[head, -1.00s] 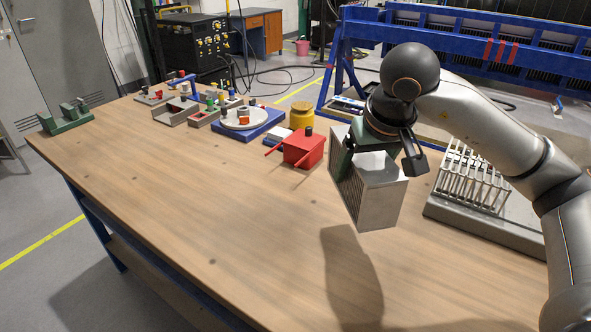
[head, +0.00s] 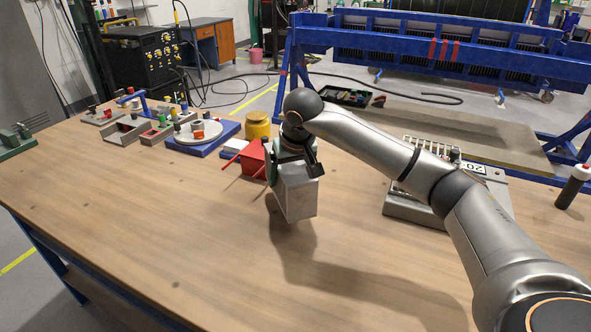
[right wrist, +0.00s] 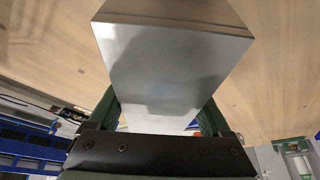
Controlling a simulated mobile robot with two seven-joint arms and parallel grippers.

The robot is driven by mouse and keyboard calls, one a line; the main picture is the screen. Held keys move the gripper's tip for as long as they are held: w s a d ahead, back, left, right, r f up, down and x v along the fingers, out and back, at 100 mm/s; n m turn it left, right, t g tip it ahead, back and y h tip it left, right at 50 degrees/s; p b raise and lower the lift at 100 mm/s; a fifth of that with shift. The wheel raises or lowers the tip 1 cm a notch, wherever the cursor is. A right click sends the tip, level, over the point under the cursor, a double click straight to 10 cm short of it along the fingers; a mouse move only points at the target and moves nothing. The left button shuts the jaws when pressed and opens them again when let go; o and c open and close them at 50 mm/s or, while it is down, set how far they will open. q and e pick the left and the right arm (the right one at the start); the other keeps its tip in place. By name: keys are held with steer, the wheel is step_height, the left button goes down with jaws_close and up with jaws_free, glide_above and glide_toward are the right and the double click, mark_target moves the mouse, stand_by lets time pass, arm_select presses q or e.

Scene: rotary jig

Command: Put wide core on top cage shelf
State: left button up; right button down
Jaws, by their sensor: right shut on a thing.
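The wide core appears to be the silver-grey metal block (head: 297,196) held above the table. My right gripper (head: 290,160) is shut on its upper end. In the right wrist view the block (right wrist: 175,70) fills the middle, between the green fingers of my right gripper (right wrist: 160,118). The block's shadow lies on the table to its lower right, so it hangs clear of the top. A rack with pale upright rods (head: 425,146) stands on a grey base at the right, partly hidden by my right arm. I cannot tell a top cage shelf. My left gripper is not in view.
A red box (head: 252,160) is close behind the block, with a yellow pot (head: 257,124) beyond. A blue base with a white turntable (head: 195,138) and several small fixtures stand at the back left. The front and left of the wooden table (head: 140,220) are clear.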

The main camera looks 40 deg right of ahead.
steer(key=shift+w+f, duration=0.4)
steer(key=shift+w, duration=0.15)
steer(key=shift+w+f, duration=0.1)
steer(key=shift+f, duration=1.5)
steer(key=shift+f, duration=0.15)
steer(key=shift+c, duration=0.6)
jaws_free()
steer(key=shift+f, duration=0.1)
steer(key=shift+o, duration=0.6)
